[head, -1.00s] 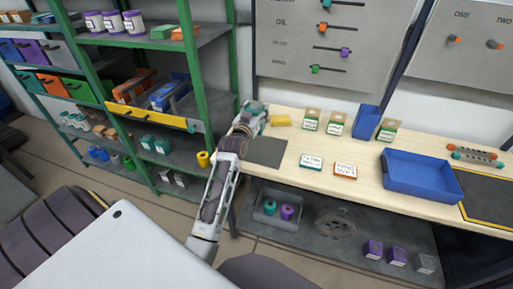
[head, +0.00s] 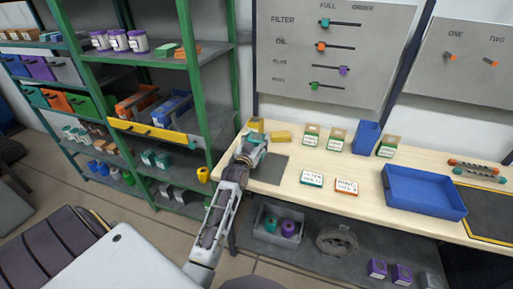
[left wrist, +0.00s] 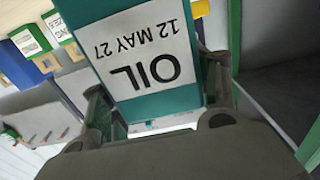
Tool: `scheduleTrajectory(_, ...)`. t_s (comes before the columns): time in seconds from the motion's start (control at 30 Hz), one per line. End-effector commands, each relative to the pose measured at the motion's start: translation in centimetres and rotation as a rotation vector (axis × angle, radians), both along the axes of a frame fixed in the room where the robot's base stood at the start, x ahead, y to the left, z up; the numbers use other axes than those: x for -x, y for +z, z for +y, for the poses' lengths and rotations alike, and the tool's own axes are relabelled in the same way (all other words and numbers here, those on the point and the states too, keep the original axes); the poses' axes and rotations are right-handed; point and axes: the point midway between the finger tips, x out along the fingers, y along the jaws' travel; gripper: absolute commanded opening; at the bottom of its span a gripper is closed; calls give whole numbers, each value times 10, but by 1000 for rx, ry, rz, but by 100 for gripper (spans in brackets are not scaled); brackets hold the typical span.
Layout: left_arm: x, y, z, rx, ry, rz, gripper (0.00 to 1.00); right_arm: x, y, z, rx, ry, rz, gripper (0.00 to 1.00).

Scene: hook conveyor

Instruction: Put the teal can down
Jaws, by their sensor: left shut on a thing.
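My left gripper (head: 250,148) is shut on the teal can (left wrist: 150,75). In the left wrist view the can fills the space between the fingers, and its white label reads "OIL 12 MAY 27" upside down. In the head view the can (head: 259,138) is partly hidden by the gripper. It is at the left end of the wooden workbench (head: 345,160), over or beside the dark mat (head: 270,169). I cannot tell whether its base touches the surface. My right gripper is not in view.
Yellow blocks (head: 281,136) lie behind the gripper. Label cards (head: 312,179), small boxes (head: 336,137) and a blue tray (head: 424,192) are farther right. A green-framed shelf (head: 185,60) stands left of the bench. The right part of the mat is bare.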

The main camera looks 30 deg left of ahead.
Motion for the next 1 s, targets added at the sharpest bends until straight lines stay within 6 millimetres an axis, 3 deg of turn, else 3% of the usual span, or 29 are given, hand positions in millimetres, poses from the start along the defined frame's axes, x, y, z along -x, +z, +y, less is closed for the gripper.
scheduleTrajectory(0.17,0,-3,0,-1,0,-3,22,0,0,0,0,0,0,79)
scheduleTrajectory(0.5,0,-34,0,-2,1,-3,22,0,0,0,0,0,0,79)
scheduleTrajectory(0.97,0,-38,0,-1,1,-3,22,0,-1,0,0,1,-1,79)
scheduleTrajectory(1.0,0,-40,0,0,1,0,62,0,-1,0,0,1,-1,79)
